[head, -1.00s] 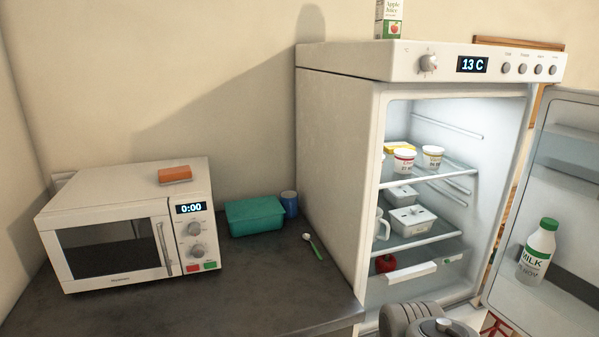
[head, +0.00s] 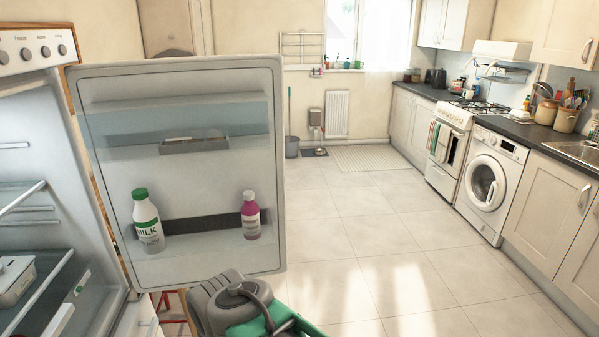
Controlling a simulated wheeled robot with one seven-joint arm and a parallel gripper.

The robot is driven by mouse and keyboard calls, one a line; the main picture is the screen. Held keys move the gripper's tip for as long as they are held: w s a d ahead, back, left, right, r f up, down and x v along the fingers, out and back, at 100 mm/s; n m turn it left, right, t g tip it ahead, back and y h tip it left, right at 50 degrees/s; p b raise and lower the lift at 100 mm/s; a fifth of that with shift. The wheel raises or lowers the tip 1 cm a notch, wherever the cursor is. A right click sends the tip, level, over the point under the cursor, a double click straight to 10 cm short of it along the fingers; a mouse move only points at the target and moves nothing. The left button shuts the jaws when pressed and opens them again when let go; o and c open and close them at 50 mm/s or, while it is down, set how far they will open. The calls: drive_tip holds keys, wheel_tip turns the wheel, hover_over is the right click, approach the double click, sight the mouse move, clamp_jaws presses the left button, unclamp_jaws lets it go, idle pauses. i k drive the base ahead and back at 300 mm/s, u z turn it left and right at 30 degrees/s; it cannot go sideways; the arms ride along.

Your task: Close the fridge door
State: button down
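The fridge door (head: 190,190) stands wide open in the head view, its inner side facing me. It joins the right side of the fridge (head: 30,110), and its free edge is on the right. A milk bottle (head: 148,228) with a green cap and a pink bottle (head: 251,218) stand upright on its lower shelf. A grey tray (head: 195,146) sits on its upper shelf. The fridge interior at the left is open, with glass shelves and a white container. Grey and green parts of my arm show at the bottom, in front of the door's lower edge. My gripper's fingers are not visible.
The tiled floor (head: 390,235) right of the door is clear. A washing machine (head: 490,185), a white stove (head: 447,150) and a counter with a sink (head: 580,150) line the right side. A bucket (head: 292,147) and a mat (head: 372,157) are at the back wall.

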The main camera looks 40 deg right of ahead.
sight(197, 197)
drive_tip(key=z, duration=1.6)
drive_tip(key=i, duration=3.8)
drive_tip(key=u, duration=4.45)
